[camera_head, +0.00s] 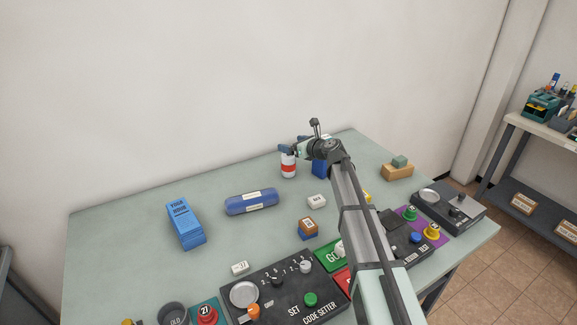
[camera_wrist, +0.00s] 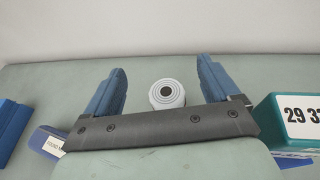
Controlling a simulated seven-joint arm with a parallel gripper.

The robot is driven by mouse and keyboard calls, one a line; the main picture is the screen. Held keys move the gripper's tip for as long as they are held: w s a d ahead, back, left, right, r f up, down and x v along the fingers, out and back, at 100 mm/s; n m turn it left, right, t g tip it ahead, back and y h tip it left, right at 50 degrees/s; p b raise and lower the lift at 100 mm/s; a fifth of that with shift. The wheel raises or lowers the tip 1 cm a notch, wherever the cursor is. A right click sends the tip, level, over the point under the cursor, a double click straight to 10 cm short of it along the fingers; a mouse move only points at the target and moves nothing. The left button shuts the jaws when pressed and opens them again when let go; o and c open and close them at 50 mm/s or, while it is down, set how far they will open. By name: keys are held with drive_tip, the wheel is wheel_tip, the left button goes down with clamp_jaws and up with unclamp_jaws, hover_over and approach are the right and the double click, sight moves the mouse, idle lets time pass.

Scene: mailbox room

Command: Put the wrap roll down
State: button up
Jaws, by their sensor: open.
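A white roll-like cylinder with a red band (camera_head: 288,164) stands upright on the table, near its back edge; I take it for the wrap roll. In the wrist view its pale round end (camera_wrist: 167,94) shows dark rings and lies between my two blue fingers, with gaps on both sides. My gripper (camera_head: 291,149) is open and close to the top of the roll; it also shows in the wrist view (camera_wrist: 160,68). My gripper hides part of the roll's top in the head view.
A blue labelled cylinder (camera_head: 251,203) lies left of the roll, and a blue box (camera_head: 184,223) farther left. A green box with a number label (camera_wrist: 290,115) is close on the right. Control panels (camera_head: 285,287) line the front. The table's back left is clear.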

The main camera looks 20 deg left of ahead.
sight(293, 162)
wheel_tip(293, 162, down, 8)
drive_tip(key=shift+x, duration=0.95)
drive_tip(key=shift+w+a, duration=0.35)
drive_tip(key=shift+a, duration=0.1)
drive_tip(key=shift+c, duration=0.4)
drive_tip(key=c, duration=1.1)
